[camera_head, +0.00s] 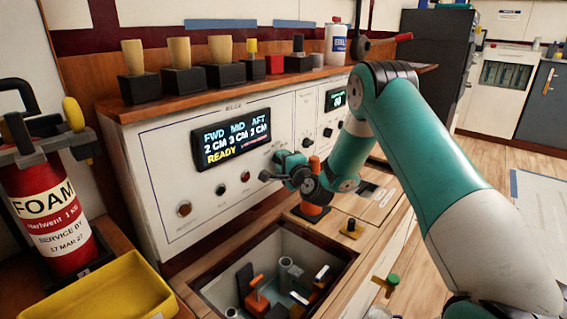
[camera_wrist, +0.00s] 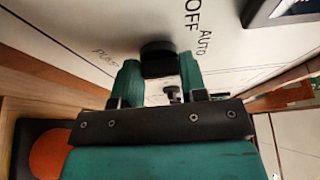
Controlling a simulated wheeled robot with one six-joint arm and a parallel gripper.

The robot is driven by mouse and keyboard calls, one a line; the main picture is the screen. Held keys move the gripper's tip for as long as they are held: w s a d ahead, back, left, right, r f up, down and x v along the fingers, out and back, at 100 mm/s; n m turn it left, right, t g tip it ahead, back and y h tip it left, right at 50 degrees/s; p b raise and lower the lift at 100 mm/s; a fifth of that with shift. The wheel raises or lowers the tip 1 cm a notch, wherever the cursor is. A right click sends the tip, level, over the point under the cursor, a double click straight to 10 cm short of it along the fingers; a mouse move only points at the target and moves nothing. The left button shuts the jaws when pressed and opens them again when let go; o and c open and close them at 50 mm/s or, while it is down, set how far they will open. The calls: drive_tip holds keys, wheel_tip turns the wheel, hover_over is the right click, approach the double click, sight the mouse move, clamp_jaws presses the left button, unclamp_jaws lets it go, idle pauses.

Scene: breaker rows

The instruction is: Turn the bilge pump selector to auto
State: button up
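The white control panel (camera_head: 165,170) stands ahead, with a dark display (camera_head: 230,138) reading READY. In the wrist view, a black round knob (camera_wrist: 158,58) stands out from the panel, with the printed words OFF (camera_wrist: 193,12) and AUTO (camera_wrist: 203,42) to its right and a partly readable label to its left. No pointer mark shows on the knob. My gripper (camera_wrist: 160,72) has one finger on each side of the knob, close to it; whether they press on it I cannot tell. In the head view my gripper (camera_head: 276,172) is at the panel below the display and hides the knob.
Below the panel is an open bin (camera_head: 215,290) holding several tools. An orange-based lever (camera_head: 312,210) stands close under my wrist. A red extinguisher (camera_head: 50,205) and yellow tray (camera_head: 110,290) are at left. Several handled black blocks (camera_head: 183,80) line the shelf above.

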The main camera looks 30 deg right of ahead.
drive_tip(key=o, duration=0.4)
drive_tip(key=s+b, duration=1.4)
drive_tip(key=s, duration=0.3)
drive_tip(key=shift+s, duration=0.25)
